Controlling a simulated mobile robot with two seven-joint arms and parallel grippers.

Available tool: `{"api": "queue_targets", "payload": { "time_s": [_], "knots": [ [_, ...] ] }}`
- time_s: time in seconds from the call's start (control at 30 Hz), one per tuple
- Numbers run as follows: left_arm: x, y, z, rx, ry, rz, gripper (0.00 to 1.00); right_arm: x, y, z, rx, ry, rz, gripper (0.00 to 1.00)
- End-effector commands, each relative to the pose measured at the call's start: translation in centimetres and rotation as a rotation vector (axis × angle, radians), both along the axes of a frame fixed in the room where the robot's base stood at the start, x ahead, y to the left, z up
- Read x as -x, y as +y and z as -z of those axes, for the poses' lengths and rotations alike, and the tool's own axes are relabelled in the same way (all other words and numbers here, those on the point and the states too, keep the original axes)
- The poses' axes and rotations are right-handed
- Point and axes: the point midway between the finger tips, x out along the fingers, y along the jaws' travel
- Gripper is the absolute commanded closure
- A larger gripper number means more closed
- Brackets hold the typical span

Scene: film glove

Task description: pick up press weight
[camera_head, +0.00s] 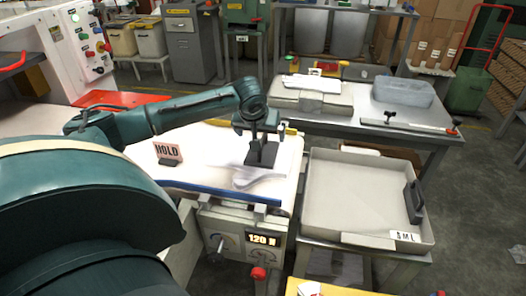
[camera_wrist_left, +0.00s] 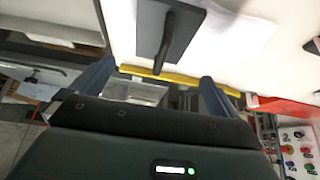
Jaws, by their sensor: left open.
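The press weight, a dark flat plate with an upright handle (camera_head: 262,155), stands on pale sheet material on the white padded bed. In the left wrist view its plate (camera_wrist_left: 188,42) and bar handle show at the top centre. My left gripper (camera_head: 257,131) is directly over the weight in the head view, pointing down, with its fingers open near the top of the handle. In the left wrist view the open gripper (camera_wrist_left: 158,72) has one finger to each side of the handle's end. I cannot tell whether they touch it. My right gripper is not in view.
A HOLD sign (camera_head: 167,153) stands on the bed left of the weight. A pale tray (camera_head: 350,225) with a black handle-like piece (camera_head: 413,201) at its right side is to the right. A bench (camera_head: 370,120) with a clear bin (camera_head: 403,92) stands behind.

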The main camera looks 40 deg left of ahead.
Motion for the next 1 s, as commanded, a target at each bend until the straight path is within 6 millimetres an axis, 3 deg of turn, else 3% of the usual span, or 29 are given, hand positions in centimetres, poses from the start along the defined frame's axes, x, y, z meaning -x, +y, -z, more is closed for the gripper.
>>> {"api": "queue_targets", "payload": {
  "time_s": [0.1,0.37,0.6,0.9,1.0],
  "knots": [
    [-0.8,0.4,1.7,0.0,0.0,-0.001,0.0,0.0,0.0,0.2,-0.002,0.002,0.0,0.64],
    [-1.7,0.9,3.4,0.001,0.0,0.0,0.0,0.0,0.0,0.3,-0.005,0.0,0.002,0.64],
    [-3.2,1.8,6.4,0.0,-0.001,0.0,0.0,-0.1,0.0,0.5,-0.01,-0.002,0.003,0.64],
    [-3.5,2.0,7.0,-0.002,-0.001,0.002,0.0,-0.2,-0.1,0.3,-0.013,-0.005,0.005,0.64],
    [-3.5,2.0,6.9,-0.002,-0.001,0.002,0.07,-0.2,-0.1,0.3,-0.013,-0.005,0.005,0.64]
  ]
}}
